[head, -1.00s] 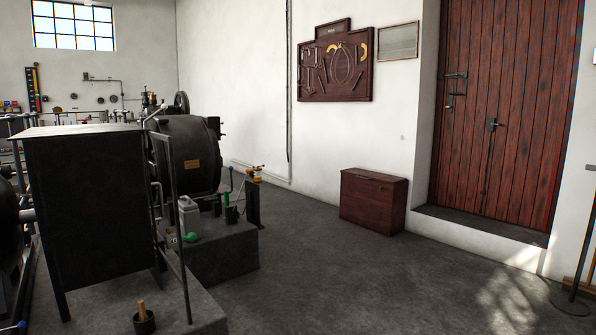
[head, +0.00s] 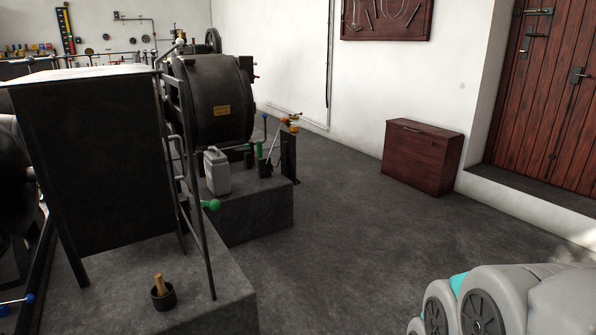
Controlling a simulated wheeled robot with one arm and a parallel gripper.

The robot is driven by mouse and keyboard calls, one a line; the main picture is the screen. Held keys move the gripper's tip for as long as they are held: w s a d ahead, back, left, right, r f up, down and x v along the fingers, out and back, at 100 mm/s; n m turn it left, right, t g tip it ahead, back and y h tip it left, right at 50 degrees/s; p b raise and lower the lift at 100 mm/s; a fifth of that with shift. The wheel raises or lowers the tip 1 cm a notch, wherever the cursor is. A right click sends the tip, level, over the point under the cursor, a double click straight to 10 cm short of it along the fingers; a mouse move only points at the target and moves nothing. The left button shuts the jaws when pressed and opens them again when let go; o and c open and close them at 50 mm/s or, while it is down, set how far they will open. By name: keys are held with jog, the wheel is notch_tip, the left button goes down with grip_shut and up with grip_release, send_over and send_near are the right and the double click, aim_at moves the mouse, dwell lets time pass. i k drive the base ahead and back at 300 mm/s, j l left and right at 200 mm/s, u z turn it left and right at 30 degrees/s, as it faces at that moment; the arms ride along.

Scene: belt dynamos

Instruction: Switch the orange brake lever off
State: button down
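A small lever assembly with an orange part (head: 294,129) shows at the top of a dark upright post (head: 289,158), beside the black drum machine. It is small and far off, so I cannot tell for sure that the orange part is the brake lever, nor its position. A thin rod slants down to the left from it. My gripper is not in view; only grey and teal links of my arm show at the lower right.
The black drum (head: 209,100) sits on a concrete plinth (head: 250,212) with a grey canister (head: 216,172) and a green knob (head: 211,204). A dark cabinet (head: 90,170) stands at left. A brown chest (head: 422,157) stands by the wall. The floor between is clear.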

aim_at(283, 119)
jog(key=i+u, duration=0.1)
jog(key=i, duration=2.2)
jog(key=i+z, duration=0.2)
jog(key=i, duration=0.25)
jog(key=i+j+z, duration=0.2)
jog(key=i, duration=0.2)
jog(key=i+j+z, duration=0.2)
jog(key=i, duration=0.2)
